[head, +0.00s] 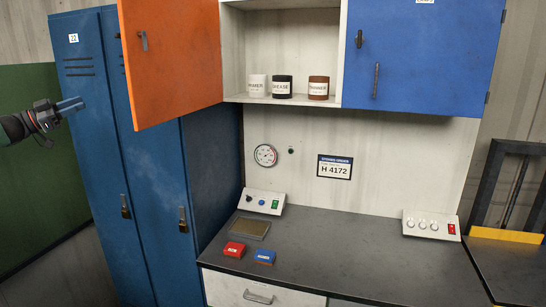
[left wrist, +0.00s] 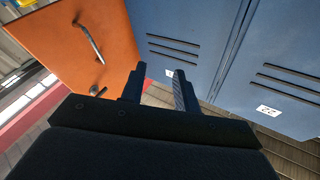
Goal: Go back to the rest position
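My left gripper (head: 70,106) is at the left edge of the head view, raised in front of the blue lockers and left of the orange door. In the left wrist view its two fingers (left wrist: 159,85) stand apart with nothing between them. The orange cupboard door (head: 172,60) stands open, and the gripper does not touch it. The door and its handle also show at the upper left of the left wrist view (left wrist: 78,45). My right gripper is not in either view.
Blue lockers (head: 90,130) stand behind the left gripper. The open cupboard shelf (head: 262,99) holds three cans; the blue door (head: 420,60) is shut. The grey worktop (head: 350,260) bears a red box (head: 235,249), a blue box (head: 264,257), a tray (head: 249,229) and control panels.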

